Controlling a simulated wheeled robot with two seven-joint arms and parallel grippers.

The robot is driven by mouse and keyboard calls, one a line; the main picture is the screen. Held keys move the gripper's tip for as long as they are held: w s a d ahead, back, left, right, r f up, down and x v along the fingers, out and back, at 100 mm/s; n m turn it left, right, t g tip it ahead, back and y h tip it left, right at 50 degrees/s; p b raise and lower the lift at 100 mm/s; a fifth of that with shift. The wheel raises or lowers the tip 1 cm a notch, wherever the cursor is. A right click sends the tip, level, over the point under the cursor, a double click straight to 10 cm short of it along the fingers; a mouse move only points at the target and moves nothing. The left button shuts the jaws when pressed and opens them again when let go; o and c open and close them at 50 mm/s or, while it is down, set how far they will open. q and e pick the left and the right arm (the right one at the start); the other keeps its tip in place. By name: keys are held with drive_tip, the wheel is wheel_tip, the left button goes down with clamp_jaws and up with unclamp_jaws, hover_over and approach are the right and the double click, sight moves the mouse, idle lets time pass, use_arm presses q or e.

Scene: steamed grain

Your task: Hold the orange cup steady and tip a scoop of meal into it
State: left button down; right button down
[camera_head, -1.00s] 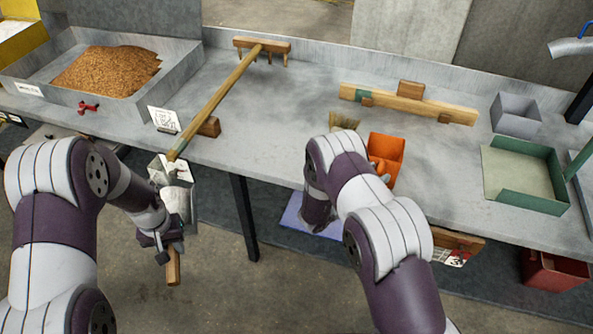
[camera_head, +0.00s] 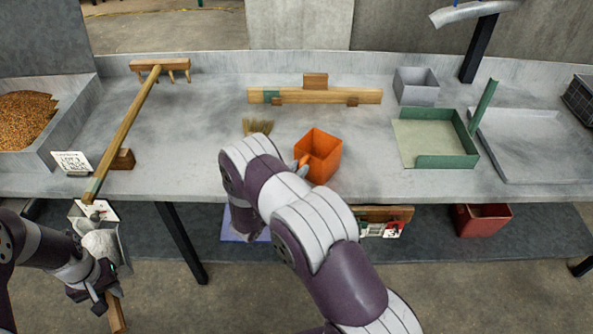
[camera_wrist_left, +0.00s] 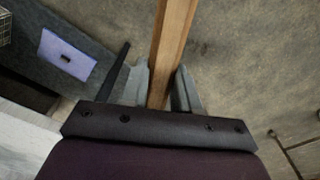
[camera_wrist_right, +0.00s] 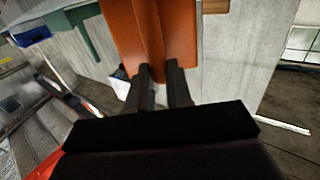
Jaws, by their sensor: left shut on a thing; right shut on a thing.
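The orange cup (camera_head: 322,163) stands upright near the table's front edge. My right gripper (camera_wrist_right: 160,72) is shut on the cup's near side; in the head view my right arm partly hides this grip. The cup's orange wall (camera_wrist_right: 130,35) fills the top of the right wrist view. My left gripper (camera_head: 104,284) is shut on a wooden handle (camera_head: 117,315), in front of the table at the lower left. The handle (camera_wrist_left: 174,45) runs between its fingers in the left wrist view. A grey scoop head (camera_head: 124,240) shows above this gripper; I cannot tell its contents.
Brown meal (camera_head: 22,118) lies in a grey trough at the far left. A long wooden rake (camera_head: 128,125) lies between trough and cup. A brush (camera_head: 258,127) is left of the cup; a green-sided tray (camera_head: 447,160) is to its right. The table between cup and tray is clear.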

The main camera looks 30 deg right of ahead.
idle(0.3)
drive_tip(key=c, duration=1)
unclamp_jaws()
drive_tip(key=shift+o, duration=0.2)
drive_tip(key=shift+a, duration=0.1)
